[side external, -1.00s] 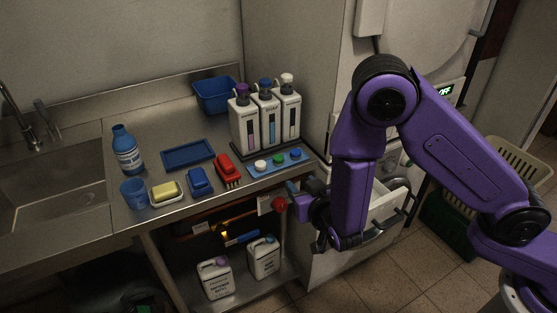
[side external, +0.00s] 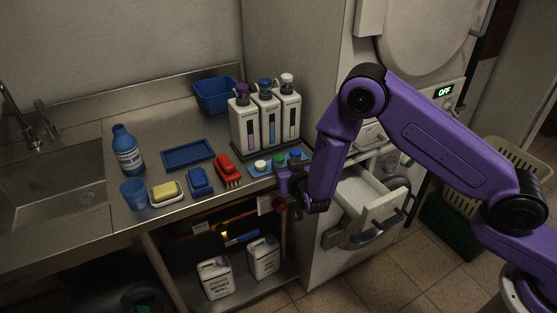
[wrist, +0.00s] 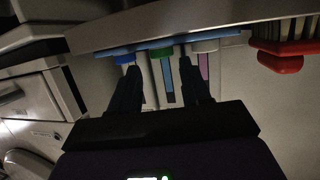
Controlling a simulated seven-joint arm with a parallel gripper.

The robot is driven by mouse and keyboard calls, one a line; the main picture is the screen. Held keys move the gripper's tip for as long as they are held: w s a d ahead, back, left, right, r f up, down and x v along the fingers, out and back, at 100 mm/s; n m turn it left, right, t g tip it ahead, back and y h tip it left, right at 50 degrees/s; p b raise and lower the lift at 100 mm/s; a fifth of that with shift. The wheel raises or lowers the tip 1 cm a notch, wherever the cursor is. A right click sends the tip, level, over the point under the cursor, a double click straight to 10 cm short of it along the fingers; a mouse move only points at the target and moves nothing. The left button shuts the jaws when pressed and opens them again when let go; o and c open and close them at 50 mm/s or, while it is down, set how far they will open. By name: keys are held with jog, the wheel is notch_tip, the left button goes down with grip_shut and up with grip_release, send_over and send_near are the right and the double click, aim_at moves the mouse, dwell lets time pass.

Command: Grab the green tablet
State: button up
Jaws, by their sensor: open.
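The green tablet (side external: 278,160) sits in the middle of a blue strip tray (side external: 256,172) at the counter's front right edge, between a white tablet (side external: 260,164) and a blue tablet (side external: 295,155). My gripper (side external: 287,179) is open at the counter edge, just in front of the tray, and hides part of it. In the wrist view my fingers (wrist: 158,66) are spread and point toward the tray.
White dispenser bottles (side external: 267,118) stand right behind the tray. A red brush (side external: 227,169) lies to its left, with a blue sponge (side external: 199,181) beyond. An open drawer (side external: 372,199) juts out at the right. Jugs (side external: 215,277) stand on the shelf below.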

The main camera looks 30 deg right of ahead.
aim_at(278, 157)
jog(key=shift+x, duration=2.45)
jog(key=shift+a+r, duration=0.1)
jog(key=shift+a, duration=0.05)
jog(key=c, duration=0.8)
